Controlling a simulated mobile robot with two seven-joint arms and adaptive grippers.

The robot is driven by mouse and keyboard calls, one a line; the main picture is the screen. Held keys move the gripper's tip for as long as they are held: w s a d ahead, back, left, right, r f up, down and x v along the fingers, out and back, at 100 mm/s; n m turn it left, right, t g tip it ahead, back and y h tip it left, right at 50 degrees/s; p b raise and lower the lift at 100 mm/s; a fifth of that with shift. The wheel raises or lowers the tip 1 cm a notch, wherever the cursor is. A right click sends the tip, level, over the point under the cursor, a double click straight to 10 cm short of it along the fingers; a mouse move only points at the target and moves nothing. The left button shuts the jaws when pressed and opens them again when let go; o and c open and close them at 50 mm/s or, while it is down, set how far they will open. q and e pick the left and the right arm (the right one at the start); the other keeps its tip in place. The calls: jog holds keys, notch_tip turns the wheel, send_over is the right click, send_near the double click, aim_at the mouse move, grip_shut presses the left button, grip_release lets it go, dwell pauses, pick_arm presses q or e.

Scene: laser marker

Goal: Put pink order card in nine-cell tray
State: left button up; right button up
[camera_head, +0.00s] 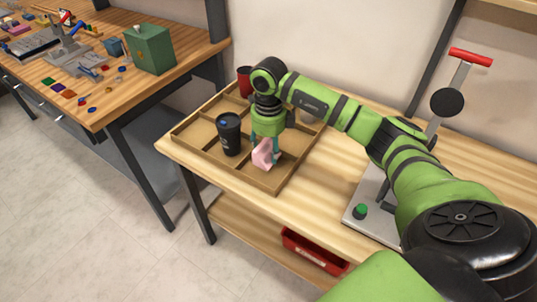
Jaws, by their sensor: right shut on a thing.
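The nine-cell tray (185,133) is a wooden tray with low dividers on the light wood table. A pink order card (263,153) is in the fingers of my right gripper (266,146), over the front right part of the tray. The gripper points down and is shut on the card. I cannot tell whether the card touches the tray floor. A black tumbler (230,134) stands upright in the tray, just left of the gripper. A red cup (244,81) stands at the back of the tray, partly hidden by my arm. My left gripper is not in view.
A press-like device with a red handle (470,57) and a green button (360,211) stands on the right of the table. A red bin (314,252) sits on the lower shelf. Another workbench at left holds a green box (150,48) and small tools.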

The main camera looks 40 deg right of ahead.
aim_at(269, 156)
notch_tip(269, 156, down, 3)
jog(key=shift+s+f+p, duration=0.1)
jog(key=shift+f+p, duration=0.05)
jog(key=shift+p, duration=0.3)
jog(key=shift+f, duration=0.3)
jog(key=o, duration=0.9)
notch_tip(269, 156, up, 12)
jog(key=shift+r+b, duration=0.1)
jog(key=shift+b, duration=0.95)
